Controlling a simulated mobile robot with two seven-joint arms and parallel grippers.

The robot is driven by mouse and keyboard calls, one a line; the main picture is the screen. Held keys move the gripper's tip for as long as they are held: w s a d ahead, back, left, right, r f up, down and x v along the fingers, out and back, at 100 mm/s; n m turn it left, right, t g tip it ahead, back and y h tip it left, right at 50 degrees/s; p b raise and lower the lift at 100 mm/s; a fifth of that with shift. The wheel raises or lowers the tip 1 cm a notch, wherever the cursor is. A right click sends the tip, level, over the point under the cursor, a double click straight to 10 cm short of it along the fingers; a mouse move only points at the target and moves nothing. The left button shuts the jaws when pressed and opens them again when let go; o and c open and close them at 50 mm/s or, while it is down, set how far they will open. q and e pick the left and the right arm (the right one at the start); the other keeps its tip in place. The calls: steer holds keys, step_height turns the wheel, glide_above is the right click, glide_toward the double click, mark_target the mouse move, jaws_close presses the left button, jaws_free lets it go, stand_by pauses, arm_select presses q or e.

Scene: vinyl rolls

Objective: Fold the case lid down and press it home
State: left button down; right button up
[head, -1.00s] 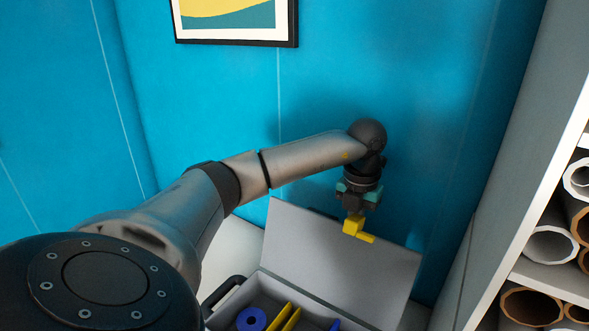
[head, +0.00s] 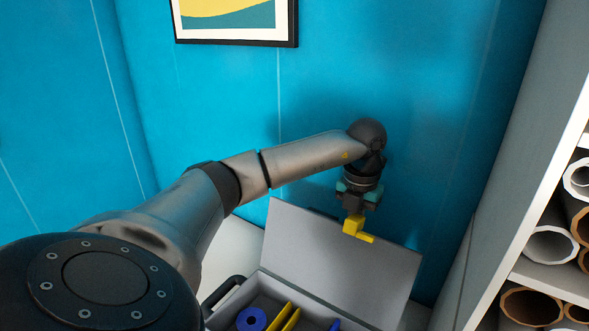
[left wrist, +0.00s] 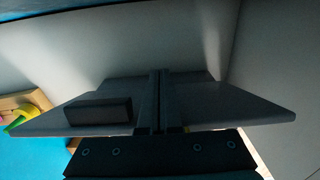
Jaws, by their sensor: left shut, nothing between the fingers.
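The grey case (head: 232,299) sits low in the head view, its front cut off by the frame's lower edge. Its grey lid (head: 325,268) stands open, raised at the back of the case. My left gripper (head: 358,230), with yellow fingers, is shut and empty at the lid's upper edge. The fingers overlap the lid in the picture; whether they touch it is unclear. The left wrist view shows the dark closed fingers (left wrist: 160,100) against a grey panel. My right gripper is out of view.
A blue roll (head: 251,319) and yellow strips (head: 287,317) lie inside the case. A black handle (head: 222,290) is on its left side. A shelf with several tubes (head: 551,245) stands at the right. A blue wall (head: 430,120) is behind, with a framed picture (head: 236,18).

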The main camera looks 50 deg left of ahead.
mark_target(347, 237)
arm_select(q)
steer(key=shift+s+r, duration=0.1)
steer(key=shift+s, duration=0.05)
stand_by(0.3)
steer(key=shift+s+d+r+p, duration=0.2)
steer(key=shift+s+p, duration=0.1)
steer(key=shift+s, duration=0.15)
steer(key=shift+s+d+r+p, duration=0.15)
steer(key=shift+s+r+p, duration=0.1)
steer(key=shift+s, duration=0.25)
steer(key=shift+s+d+r+p, duration=0.15)
steer(key=shift+s+p, duration=0.15)
steer(key=shift+s, duration=0.15)
steer(key=s, duration=0.1)
steer(key=s+d+r, duration=0.1)
steer(key=s, duration=0.1)
steer(key=s+p, duration=0.1)
steer(key=s, duration=0.1)
steer(key=shift+s+d+r, duration=0.15)
steer(key=shift+d, duration=0.25)
steer(key=s+d+f+b, duration=0.1)
steer(key=s+d+b, duration=0.1)
steer(key=s, duration=0.4)
steer(key=shift+s+b, duration=0.2)
steer(key=shift+b, duration=0.1)
stand_by(0.5)
steer(key=shift+s+d+f, duration=0.1)
